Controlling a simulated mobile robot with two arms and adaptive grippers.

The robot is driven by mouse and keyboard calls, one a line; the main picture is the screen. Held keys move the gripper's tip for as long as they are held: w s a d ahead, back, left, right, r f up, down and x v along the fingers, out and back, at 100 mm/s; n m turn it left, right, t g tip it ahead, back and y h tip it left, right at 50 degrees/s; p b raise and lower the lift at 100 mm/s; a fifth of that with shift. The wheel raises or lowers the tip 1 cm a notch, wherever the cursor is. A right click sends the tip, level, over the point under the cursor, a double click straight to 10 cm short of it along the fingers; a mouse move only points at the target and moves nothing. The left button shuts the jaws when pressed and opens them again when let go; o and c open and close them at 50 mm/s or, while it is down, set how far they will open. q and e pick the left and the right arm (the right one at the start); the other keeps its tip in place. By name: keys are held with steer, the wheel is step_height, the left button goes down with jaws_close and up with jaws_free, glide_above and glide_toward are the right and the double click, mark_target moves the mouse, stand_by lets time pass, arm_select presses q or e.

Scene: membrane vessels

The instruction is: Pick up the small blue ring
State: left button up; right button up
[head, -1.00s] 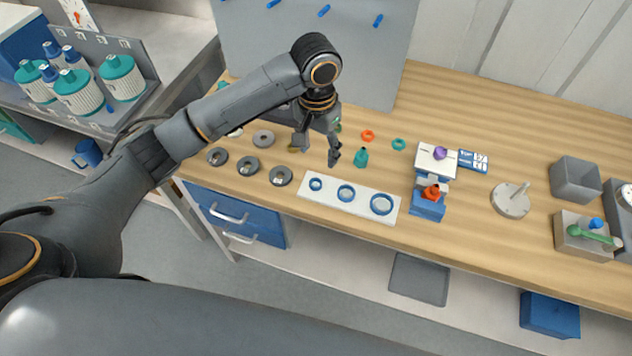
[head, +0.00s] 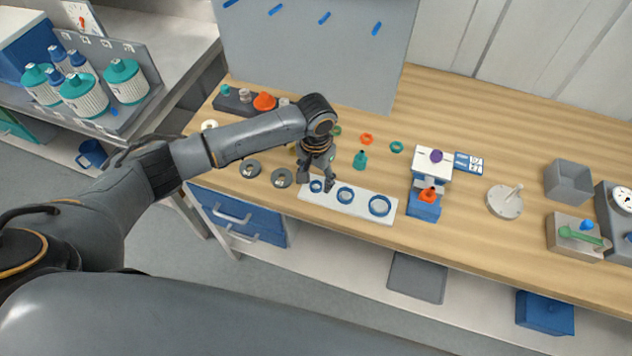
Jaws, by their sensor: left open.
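The small blue ring (head: 316,186) lies at the left end of a white tray (head: 362,207) near the table's front edge. A medium blue ring (head: 345,195) and a large blue ring (head: 380,206) lie to its right on the same tray. My left gripper (head: 317,184) is open and points down, with its fingers on either side of the small ring in this view. I cannot tell whether the fingers touch the ring or hang above it. My right gripper is not in view.
Grey discs (head: 282,178) lie just left of the tray. A teal bottle-shaped piece (head: 360,160), an orange ring (head: 366,138) and a teal ring (head: 396,147) lie behind it. A blue stand with an orange piece (head: 427,196) stands to the right. The wood between the tray and the round metal plate (head: 505,202) is partly clear.

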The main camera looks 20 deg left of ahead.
arm_select(q)
steer(key=shift+f, duration=0.95)
steer(key=shift+c, duration=0.4)
steer(key=c, duration=0.7)
steer(key=shift+c, duration=0.2)
steer(key=shift+r, duration=0.15)
